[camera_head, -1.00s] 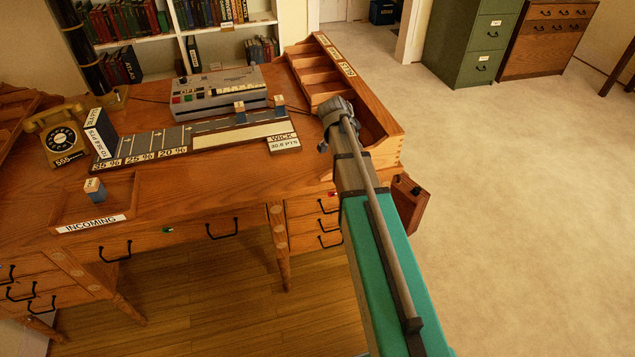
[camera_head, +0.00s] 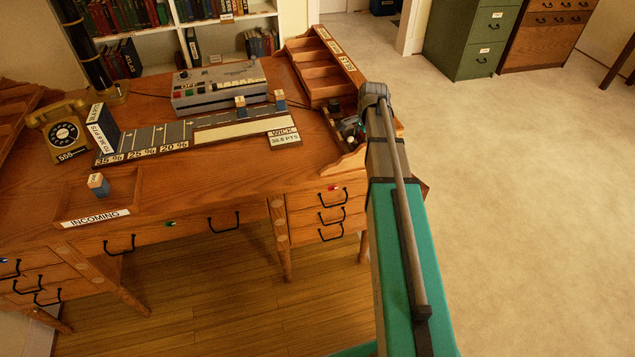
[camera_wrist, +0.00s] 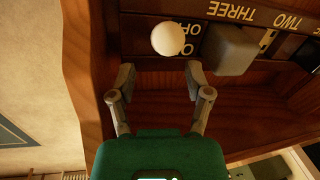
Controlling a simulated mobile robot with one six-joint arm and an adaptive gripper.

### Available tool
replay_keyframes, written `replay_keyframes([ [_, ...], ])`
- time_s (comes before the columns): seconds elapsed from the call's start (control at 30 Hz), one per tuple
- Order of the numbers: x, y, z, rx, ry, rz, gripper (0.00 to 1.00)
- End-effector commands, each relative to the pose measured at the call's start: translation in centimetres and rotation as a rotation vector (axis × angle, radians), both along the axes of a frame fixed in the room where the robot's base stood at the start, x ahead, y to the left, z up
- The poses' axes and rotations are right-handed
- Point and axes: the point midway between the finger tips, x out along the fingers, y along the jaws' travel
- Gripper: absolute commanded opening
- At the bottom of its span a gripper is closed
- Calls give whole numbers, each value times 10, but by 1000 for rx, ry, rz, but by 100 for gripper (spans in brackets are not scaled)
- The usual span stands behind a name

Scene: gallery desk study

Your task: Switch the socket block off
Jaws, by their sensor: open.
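The socket block (camera_wrist: 195,12) is a dark strip along the top of the wrist view, with upside-down labels reading THREE and TWO. A round white knob (camera_wrist: 168,39) stands on it beside partly covered OFF and ON lettering. A dark grey plug-like block (camera_wrist: 230,48) sits right of the knob. My gripper (camera_wrist: 158,72) is open and empty, its fingertips on either side just below the knob in the picture, with no clear contact. In the head view my gripper (camera_head: 350,127) is down in the wooden rack at the desk's right end; the arm hides most of the block there.
The rack's wooden walls (camera_head: 347,62) stand close around my gripper; a wooden side (camera_wrist: 85,75) is left of it in the wrist view. A grey machine (camera_head: 220,86), telephone (camera_head: 64,130) and INCOMING tray (camera_head: 93,218) are further left. Open floor lies right.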

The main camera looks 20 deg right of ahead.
Motion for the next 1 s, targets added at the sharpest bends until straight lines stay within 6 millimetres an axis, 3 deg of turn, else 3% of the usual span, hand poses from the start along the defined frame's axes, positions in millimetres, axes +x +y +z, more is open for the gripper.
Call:
replay_keyframes([
  [1.0,-16,-4,83,22,0,-1,65],
])
